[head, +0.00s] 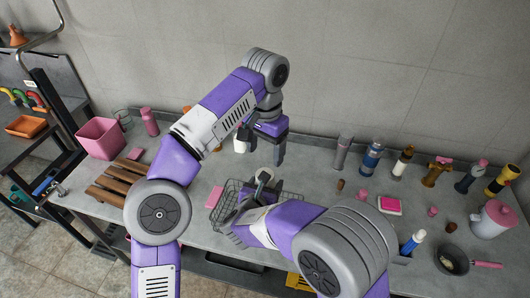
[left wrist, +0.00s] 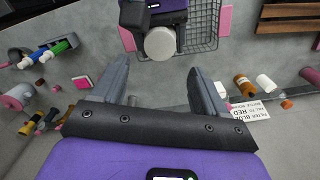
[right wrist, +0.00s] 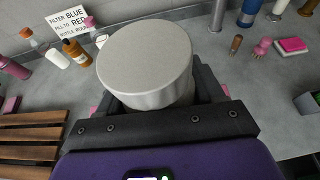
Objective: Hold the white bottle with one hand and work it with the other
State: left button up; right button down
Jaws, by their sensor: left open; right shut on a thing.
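The white bottle (head: 264,173) is in my right gripper (head: 262,188), near the wire basket. In the right wrist view its broad pale round top (right wrist: 145,50) fills the space between the jaws and hides the fingertips. My left gripper (head: 262,150) is open and points down, a little behind the bottle in the head view. In the left wrist view the round top (left wrist: 160,43) shows just beyond the left fingertips (left wrist: 157,70), apart from them. Most of the bottle's body is hidden.
The wire basket (head: 231,190) is beside my right gripper. A brown slatted rack (head: 106,183) and pink bin (head: 101,138) are left. Several bottles and torches, including a blue one (head: 371,156), line the back right. A pink-and-white jug (head: 493,219) stands at far right.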

aim_at(265, 170)
pick_arm(q)
jog(key=shift+f, duration=0.1)
jog(key=shift+f, duration=3.95)
jog(key=c, duration=1)
jog(key=o, duration=1.1)
jog(key=shift+r, duration=0.1)
jog(key=shift+r, duration=2.2)
